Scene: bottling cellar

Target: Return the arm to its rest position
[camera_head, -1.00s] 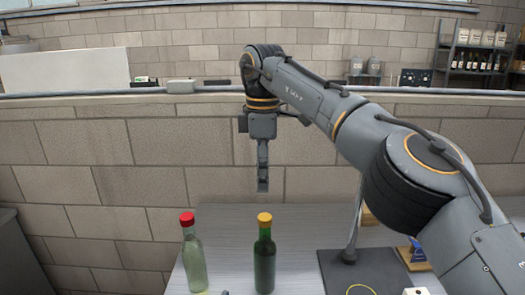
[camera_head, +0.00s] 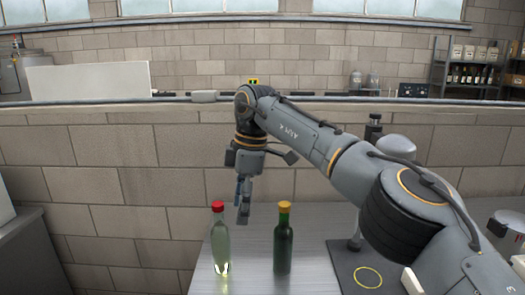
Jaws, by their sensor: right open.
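My right arm reaches in from the right of the head view. Its gripper (camera_head: 243,201) points down above the table (camera_head: 255,250), between and behind the two bottles, and holds nothing. A clear pale-green bottle with a red cap (camera_head: 220,245) stands upright at the left. A dark green bottle with a yellow cap (camera_head: 283,246) stands upright to its right. The gripper shows nearly edge-on, close to the red cap in the picture; I cannot tell the exact gap. My left gripper is not in view.
A dark mat with a yellow ring (camera_head: 367,277) and a stand lies on the table right of the bottles, partly behind my arm. A block wall (camera_head: 110,185) rises behind the table. A shelf with bottles (camera_head: 470,72) stands at the far right.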

